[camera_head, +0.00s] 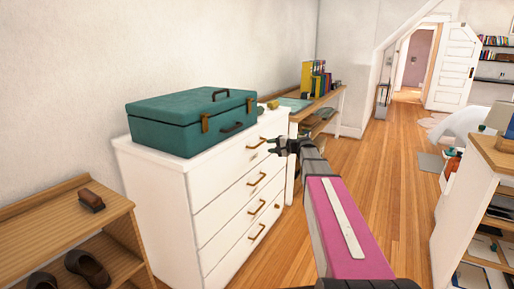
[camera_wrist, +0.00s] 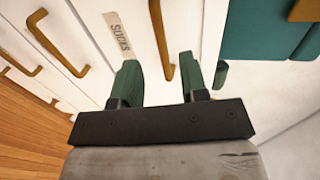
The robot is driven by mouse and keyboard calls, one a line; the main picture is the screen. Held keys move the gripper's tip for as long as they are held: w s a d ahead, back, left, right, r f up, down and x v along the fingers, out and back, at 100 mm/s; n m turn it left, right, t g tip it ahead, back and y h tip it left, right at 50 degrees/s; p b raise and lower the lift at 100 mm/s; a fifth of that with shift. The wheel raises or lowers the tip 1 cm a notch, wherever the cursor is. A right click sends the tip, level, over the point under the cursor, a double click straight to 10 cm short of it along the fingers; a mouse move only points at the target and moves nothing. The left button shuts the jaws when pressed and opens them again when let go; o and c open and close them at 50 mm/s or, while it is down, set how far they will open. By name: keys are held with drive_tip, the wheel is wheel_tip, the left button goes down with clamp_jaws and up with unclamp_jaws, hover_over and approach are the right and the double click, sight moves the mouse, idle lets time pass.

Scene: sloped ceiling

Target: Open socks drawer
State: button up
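A white chest of drawers (camera_head: 165,205) stands against the wall, and its drawer fronts look closed. In the wrist view a beige label reading SOCKS (camera_wrist: 122,38) is on a drawer front, beside a brown handle (camera_wrist: 159,30). That handle seems to be the top drawer's handle (camera_head: 257,143) in the head view. My gripper (camera_head: 277,146) is at the upper front of the chest, close to this handle. In the wrist view its two green fingers (camera_wrist: 159,66) are apart, with the handle's end between them in the picture. I cannot tell whether they touch it.
A teal case (camera_head: 185,124) lies on top of the chest. Lower drawer handles (camera_head: 256,180) are below. A wooden shoe rack (camera_head: 40,215) stands at left, a desk (camera_head: 328,101) behind, and a white shelf unit (camera_head: 462,210) at right. The wooden floor (camera_head: 385,165) between is clear.

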sight(257, 146)
drive_tip(key=x, duration=0.8)
drive_tip(key=shift+w+a+f, duration=0.1)
drive_tip(key=shift+w+a, duration=0.05)
drive_tip(key=shift+a, duration=0.05)
clamp_jaws()
